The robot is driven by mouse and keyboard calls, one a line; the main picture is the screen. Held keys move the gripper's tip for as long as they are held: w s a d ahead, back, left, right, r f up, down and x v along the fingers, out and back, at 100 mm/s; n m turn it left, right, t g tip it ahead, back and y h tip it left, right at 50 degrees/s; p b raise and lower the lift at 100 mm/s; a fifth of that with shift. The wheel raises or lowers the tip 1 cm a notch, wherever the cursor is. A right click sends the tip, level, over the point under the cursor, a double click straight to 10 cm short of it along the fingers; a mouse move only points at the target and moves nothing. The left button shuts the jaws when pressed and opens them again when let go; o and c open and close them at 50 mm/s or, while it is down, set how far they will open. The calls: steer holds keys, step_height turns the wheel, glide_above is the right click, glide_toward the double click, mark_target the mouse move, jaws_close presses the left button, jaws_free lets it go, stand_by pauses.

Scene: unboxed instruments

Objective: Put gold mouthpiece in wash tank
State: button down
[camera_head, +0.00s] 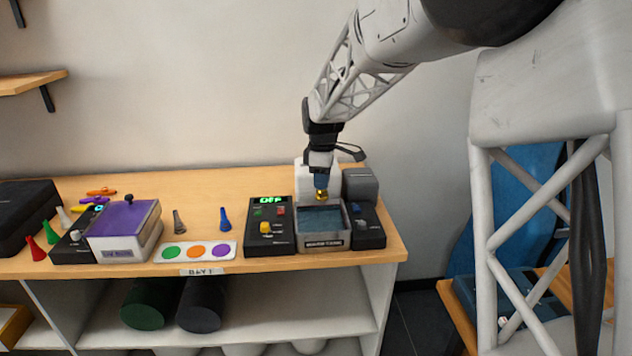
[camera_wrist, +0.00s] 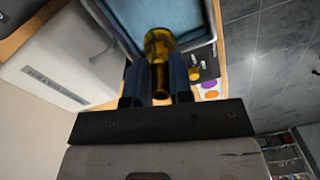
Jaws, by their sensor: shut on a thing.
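The gold mouthpiece (camera_head: 321,194) is held in my gripper (camera_head: 320,184), just above the wash tank (camera_head: 323,244). In the wrist view the mouthpiece (camera_wrist: 158,48) sits between the two dark fingers of my gripper (camera_wrist: 158,84), its wider end pointing away from the wrist. The gripper is shut on it. The tank is an open grey box with bluish liquid and a label on its front. The tank's rim (camera_wrist: 112,28) and blue inside show beyond the mouthpiece in the wrist view.
A black control box (camera_head: 268,226) with a green "OFF" display stands left of the tank. A dark unit (camera_head: 366,222) stands right of it. A white card with coloured dots (camera_head: 196,250), a blue mouthpiece (camera_head: 225,219), a dark grey mouthpiece (camera_head: 179,222) and a purple-lidded box (camera_head: 125,226) are further left.

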mark_target(322, 192)
steer(key=shift+f, duration=0.15)
steer(key=shift+f, duration=5.35)
steer(key=shift+f, duration=0.45)
steer(key=c, duration=0.9)
jaws_free()
steer(key=shift+c, duration=0.2)
steer(key=shift+r, duration=3.9)
